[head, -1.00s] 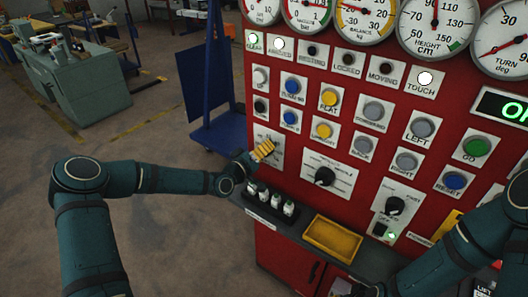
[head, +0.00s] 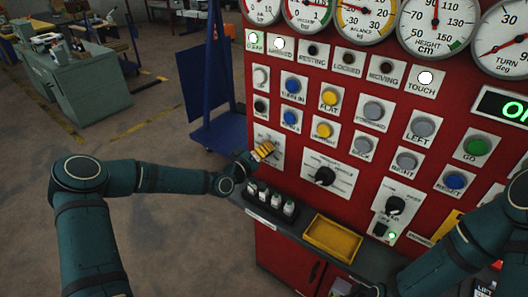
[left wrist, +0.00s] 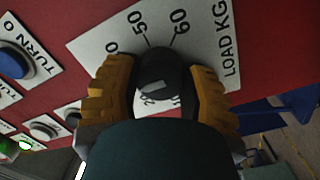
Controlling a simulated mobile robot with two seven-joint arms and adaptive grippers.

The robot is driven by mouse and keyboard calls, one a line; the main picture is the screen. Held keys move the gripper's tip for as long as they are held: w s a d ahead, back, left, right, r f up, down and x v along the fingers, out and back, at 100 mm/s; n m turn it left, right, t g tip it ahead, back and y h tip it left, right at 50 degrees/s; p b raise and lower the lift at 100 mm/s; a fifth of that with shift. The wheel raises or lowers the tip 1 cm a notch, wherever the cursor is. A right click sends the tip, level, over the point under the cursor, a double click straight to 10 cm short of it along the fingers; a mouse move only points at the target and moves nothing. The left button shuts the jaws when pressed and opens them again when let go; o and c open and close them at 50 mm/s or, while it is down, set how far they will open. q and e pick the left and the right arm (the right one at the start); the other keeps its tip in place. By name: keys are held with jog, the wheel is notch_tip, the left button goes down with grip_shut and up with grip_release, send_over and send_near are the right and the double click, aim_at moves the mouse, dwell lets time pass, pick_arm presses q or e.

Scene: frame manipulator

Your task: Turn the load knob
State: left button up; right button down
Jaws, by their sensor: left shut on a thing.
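The load knob (left wrist: 160,72) is a round black knob on a white plate (left wrist: 105,40) marked "LOAD KG", with the numbers 50 and 60 readable in the left wrist view. My left gripper (left wrist: 158,90) has yellow ridged fingers on either side of the knob and is shut on it. In the head view my left gripper (head: 263,151) is against the lower left of the red panel and hides the knob. The knob's pointer setting cannot be read clearly. My right arm (head: 480,245) comes in at the lower right, with its gripper not clearly visible.
The red panel (head: 350,120) carries several round buttons, lamps and gauges. A ledge below holds small bottles (head: 270,200) and a yellow tray (head: 333,238). A blue cart (head: 215,130) stands left of the panel.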

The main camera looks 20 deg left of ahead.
pick_arm(q)
jog(key=shift+f+m+b, duration=0.1)
jog(key=shift+m+b, duration=0.7)
jog(key=m+b, duration=0.6)
jog(key=m, duration=0.1)
jog(key=shift+m+y+b, duration=0.3)
jog(key=shift+y+b, duration=0.1)
jog(key=shift+m+g, duration=0.3)
jog(key=shift+m, duration=0.5)
jog(key=shift+r+m+y, duration=0.2)
jog(key=shift+m+y, duration=0.1)
jog(key=shift+m, duration=1.2)
